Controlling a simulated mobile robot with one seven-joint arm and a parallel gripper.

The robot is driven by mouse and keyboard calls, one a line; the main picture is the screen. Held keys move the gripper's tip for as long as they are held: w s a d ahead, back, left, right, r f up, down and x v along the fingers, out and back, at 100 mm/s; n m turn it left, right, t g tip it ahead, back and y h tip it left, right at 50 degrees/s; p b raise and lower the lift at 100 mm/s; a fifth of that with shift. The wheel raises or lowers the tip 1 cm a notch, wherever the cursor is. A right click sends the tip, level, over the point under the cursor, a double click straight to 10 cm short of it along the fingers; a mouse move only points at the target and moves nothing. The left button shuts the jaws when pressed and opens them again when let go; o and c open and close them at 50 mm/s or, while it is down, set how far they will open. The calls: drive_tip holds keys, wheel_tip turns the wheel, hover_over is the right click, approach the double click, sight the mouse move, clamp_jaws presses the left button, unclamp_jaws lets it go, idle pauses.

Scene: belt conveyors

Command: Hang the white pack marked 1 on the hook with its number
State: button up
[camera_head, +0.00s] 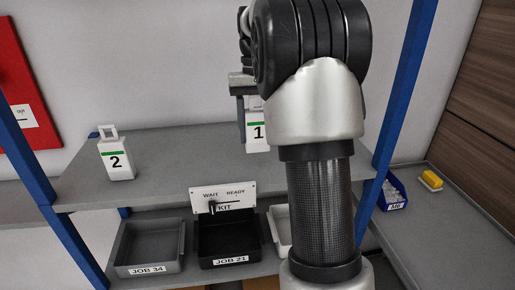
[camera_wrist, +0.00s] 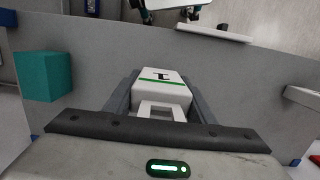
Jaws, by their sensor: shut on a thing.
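The white pack marked 1 (camera_head: 258,133) shows a green stripe and is partly hidden by my arm and gripper above the grey shelf (camera_head: 190,150). In the wrist view the pack (camera_wrist: 160,90) sits between the two fingers, its looped handle toward the palm. My gripper (camera_head: 250,112) is shut on it; it also shows in the wrist view (camera_wrist: 160,100). I cannot tell whether the pack's base touches the shelf. A white pack marked 2 (camera_head: 117,160) stands upright on the shelf at the left. I cannot make out any numbered hook.
Below the shelf are a JOB 34 tray (camera_head: 149,271), a black JOB 21 tray (camera_head: 230,262) and a WAIT/READY sign (camera_head: 222,197). Blue posts (camera_head: 405,85) frame the shelf. A blue bin (camera_head: 392,192) is at right. A teal block (camera_wrist: 43,77) shows in the wrist view.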

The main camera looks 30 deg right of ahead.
sight(258, 146)
drive_tip(key=shift+f, duration=2.2)
drive_tip(key=shift+f, duration=0.1)
drive_tip(key=o, duration=1.1)
drive_tip(key=shift+f, duration=0.1)
drive_tip(key=shift+f+b, duration=0.15)
drive_tip(key=shift+b, duration=0.15)
drive_tip(key=r+p, duration=0.1)
drive_tip(key=r, duration=0.5)
drive_tip(key=w+r+p, duration=0.1)
drive_tip(key=r, duration=0.4)
drive_tip(key=w+r+p, duration=0.1)
drive_tip(key=r+p, duration=0.1)
drive_tip(key=r, duration=0.4)
drive_tip(key=shift+d+r, duration=0.3)
drive_tip(key=shift+d, duration=0.1)
